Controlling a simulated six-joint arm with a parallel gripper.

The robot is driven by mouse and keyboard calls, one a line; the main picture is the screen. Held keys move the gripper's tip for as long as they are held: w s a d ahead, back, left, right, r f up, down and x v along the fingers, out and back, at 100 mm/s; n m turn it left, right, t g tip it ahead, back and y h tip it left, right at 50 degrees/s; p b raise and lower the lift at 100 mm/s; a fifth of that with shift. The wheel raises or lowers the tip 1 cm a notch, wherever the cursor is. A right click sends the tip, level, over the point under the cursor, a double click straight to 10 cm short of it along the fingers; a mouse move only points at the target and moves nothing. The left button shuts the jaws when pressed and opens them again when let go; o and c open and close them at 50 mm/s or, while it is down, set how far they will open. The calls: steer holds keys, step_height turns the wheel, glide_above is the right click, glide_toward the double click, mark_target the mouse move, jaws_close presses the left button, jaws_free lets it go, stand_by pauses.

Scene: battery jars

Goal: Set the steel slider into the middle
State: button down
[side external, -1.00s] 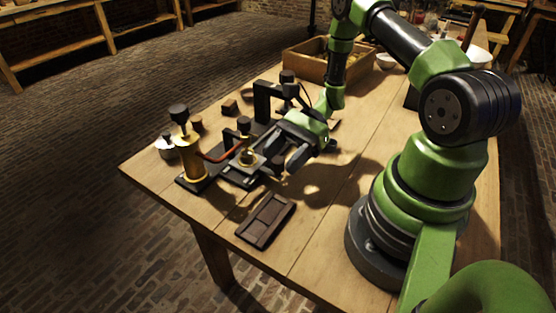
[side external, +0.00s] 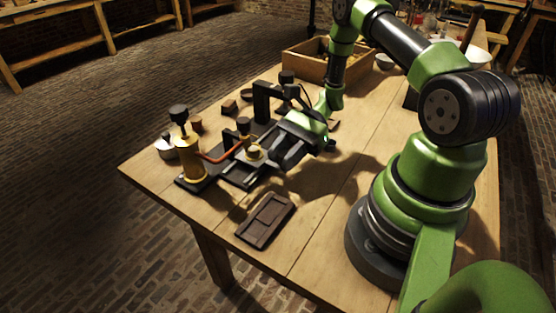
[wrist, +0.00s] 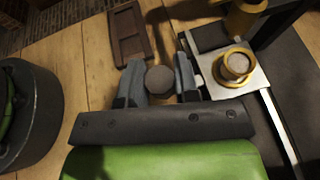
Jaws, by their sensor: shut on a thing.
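The steel slider (wrist: 208,68) is a bright metal plate carrying a brass ring fitting (wrist: 236,66), beside a long pale rail (wrist: 281,130) in the wrist view. In the side view the slider (side external: 246,160) sits on the dark apparatus base, just left of my gripper (side external: 278,158). In the wrist view my gripper (wrist: 160,84) is shut on a dark round knob (wrist: 160,78), which lies between both fingers next to the plate. The join between knob and plate is hidden by the right finger.
A brass post with a black knob (side external: 189,155) and a copper arm (side external: 222,153) stand left of the slider. A black bracket (side external: 263,100) rises behind. A shallow brown tray (side external: 265,221) lies in front, and a wooden crate (side external: 305,66) stands at the back. The table's right side is fairly clear.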

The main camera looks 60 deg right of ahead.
steer(key=d, duration=0.5)
steer(key=shift+d, duration=0.35)
steer(key=c, duration=0.8)
jaws_free()
steer(key=shift+c, duration=0.2)
steer(key=v, duration=1)
steer(key=shift+a, duration=0.1)
